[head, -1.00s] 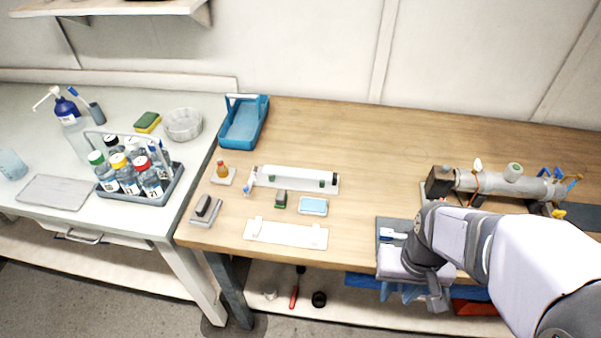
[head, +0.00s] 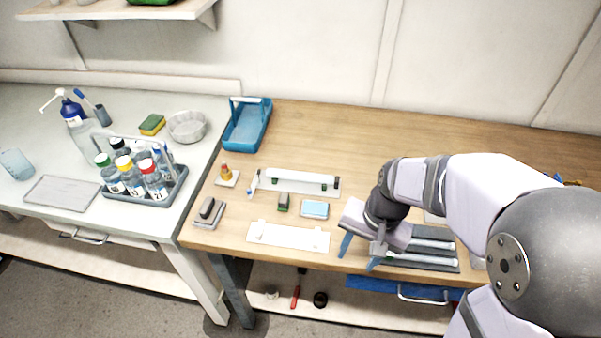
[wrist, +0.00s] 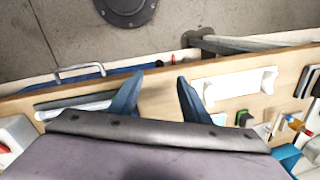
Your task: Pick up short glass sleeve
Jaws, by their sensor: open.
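A dark mat (head: 440,268) near the front edge of the wooden bench holds pale, clear-looking tubes (head: 420,257), partly hidden by my arm. I cannot tell which of them is the short glass sleeve. The mat's tubes also show in the wrist view (wrist: 75,108), left of the fingers. My gripper (head: 360,253) is open with its blue fingers pointing down over the bench's front edge, just left of the mat. In the wrist view my gripper (wrist: 160,78) has nothing between its fingertips.
A white two-post holder (head: 288,237) lies left of my gripper. Behind it are a long white tube unit (head: 298,180), a light-blue pad (head: 315,209) and a blue tray (head: 246,127). A bottle caddy (head: 160,197) stands on the left table. The back of the bench is clear.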

